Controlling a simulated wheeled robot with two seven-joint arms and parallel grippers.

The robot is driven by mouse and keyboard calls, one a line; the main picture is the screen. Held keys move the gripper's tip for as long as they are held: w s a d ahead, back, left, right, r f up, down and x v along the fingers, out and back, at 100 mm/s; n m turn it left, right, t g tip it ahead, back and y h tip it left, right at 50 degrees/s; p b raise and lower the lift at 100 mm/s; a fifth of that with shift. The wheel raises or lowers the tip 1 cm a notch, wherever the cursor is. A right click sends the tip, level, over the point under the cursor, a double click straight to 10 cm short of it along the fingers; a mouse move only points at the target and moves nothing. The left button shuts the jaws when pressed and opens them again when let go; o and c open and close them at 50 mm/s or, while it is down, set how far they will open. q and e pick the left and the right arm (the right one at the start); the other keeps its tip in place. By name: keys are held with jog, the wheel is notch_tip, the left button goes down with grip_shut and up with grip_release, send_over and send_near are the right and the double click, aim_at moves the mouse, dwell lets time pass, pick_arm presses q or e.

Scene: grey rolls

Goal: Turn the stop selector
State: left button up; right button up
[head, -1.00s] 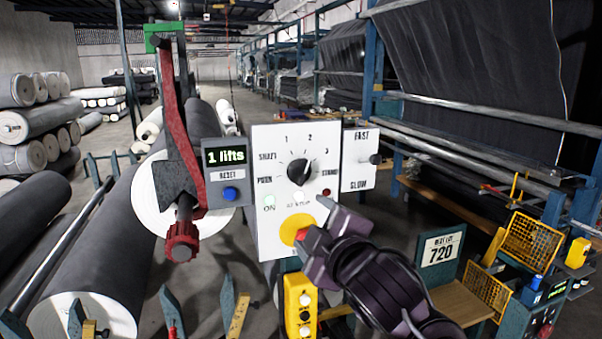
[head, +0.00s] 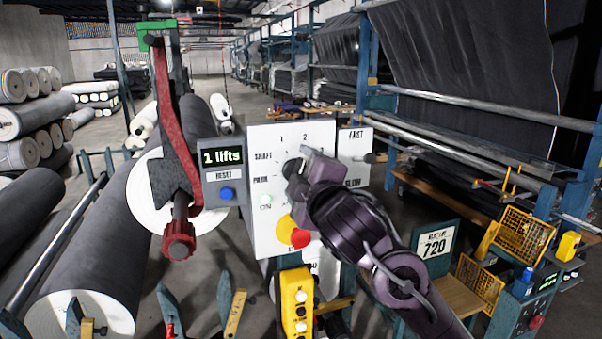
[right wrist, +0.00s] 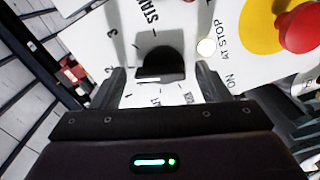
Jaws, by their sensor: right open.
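The stop selector is a black rotary knob (head: 289,168) on a white panel (head: 262,222), with numbers and words such as SHAFT around it. My right gripper (head: 303,166) is in front of the knob and hides much of it in the head view. In the right wrist view the knob (right wrist: 161,58) lies between the two open fingers of the gripper (right wrist: 163,88), with a gap on each side. Which mark the knob points at is hard to tell now. My left gripper is not in view.
Below the knob is a red mushroom button (head: 300,238) on a yellow disc. Left of the panel are a "1 lifts" display (head: 222,157) with a blue button and a red-handled lever (head: 172,110). A FAST/SLOW plate (head: 354,150) is to the right. A yellow pendant box (head: 297,300) is below.

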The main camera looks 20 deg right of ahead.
jog(key=shift+c, duration=0.3)
jog(key=c, duration=0.9)
jog(key=shift+c, duration=0.2)
jog(key=shift+m, duration=0.3)
jog(key=shift+d+f+m, duration=0.1)
jog(key=shift+f+m, duration=0.05)
jog(key=shift+m, duration=3.6)
jog(key=shift+d+f+m, duration=0.1)
jog(key=shift+m, duration=3.95)
